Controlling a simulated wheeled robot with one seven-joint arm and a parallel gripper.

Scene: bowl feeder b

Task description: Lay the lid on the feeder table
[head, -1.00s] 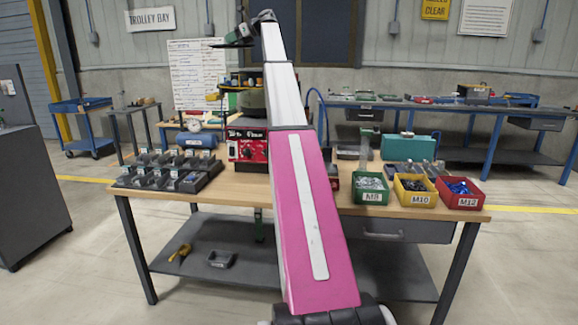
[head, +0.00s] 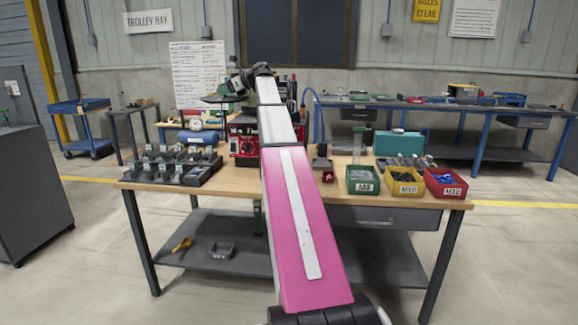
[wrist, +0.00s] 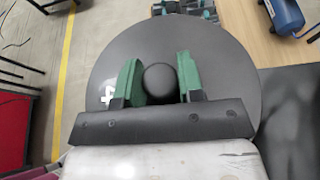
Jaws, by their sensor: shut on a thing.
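The lid is a large dark grey disc with a round black knob, filling much of the wrist view (wrist: 225,65). My gripper (wrist: 160,82) has green fingers, shut on the knob from both sides. In the head view my gripper (head: 238,86) holds the lid (head: 214,98), seen nearly edge-on, in the air above the back left of the feeder table (head: 235,184). The table has a wooden top and dark legs. The red control box (head: 243,143) stands on it. My arm hides much of the feeder behind it.
Small dark bins (head: 172,165) fill the table's left side. Green (head: 363,180), yellow (head: 405,182) and red (head: 446,183) bins of hardware stand at the right. The front strip of the tabletop is bare. A blue tank (head: 198,138) lies behind the small bins.

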